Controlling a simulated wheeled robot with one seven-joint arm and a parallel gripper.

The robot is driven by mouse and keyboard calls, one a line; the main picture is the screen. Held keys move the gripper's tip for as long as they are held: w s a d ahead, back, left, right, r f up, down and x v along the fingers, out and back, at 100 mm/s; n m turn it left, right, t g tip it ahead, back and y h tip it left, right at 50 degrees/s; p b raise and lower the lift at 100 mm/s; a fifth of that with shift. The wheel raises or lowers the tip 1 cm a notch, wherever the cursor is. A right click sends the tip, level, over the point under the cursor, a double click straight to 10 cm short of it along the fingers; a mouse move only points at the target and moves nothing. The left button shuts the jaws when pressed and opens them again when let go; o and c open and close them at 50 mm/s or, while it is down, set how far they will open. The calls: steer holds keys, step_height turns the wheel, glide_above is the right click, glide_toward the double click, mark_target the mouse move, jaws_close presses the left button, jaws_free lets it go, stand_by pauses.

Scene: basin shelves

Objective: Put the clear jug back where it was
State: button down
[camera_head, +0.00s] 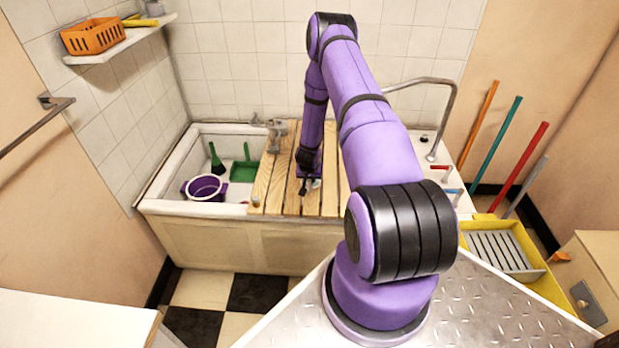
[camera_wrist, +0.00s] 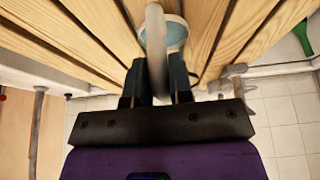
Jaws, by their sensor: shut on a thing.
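My gripper (camera_wrist: 157,82) is shut on the pale handle of the clear jug (camera_wrist: 175,34) in the wrist view. The jug's round, bluish rim shows just beyond the fingers, over the wooden slats (camera_wrist: 90,25). In the head view my gripper (camera_head: 308,186) is low over the slatted wooden board (camera_head: 267,185) that lies across the basin. The jug is mostly hidden there by the gripper and is too small to make out well. I cannot tell whether it touches the slats.
The open left part of the basin (camera_head: 165,183) holds a purple bucket (camera_head: 204,187), a green brush (camera_head: 217,160) and a green dustpan (camera_head: 244,168). A tap (camera_head: 277,130) stands behind the board. A curved metal rail (camera_head: 447,115) and several coloured poles are at the right.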

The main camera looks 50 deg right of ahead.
steer(key=c, duration=1)
jaws_free()
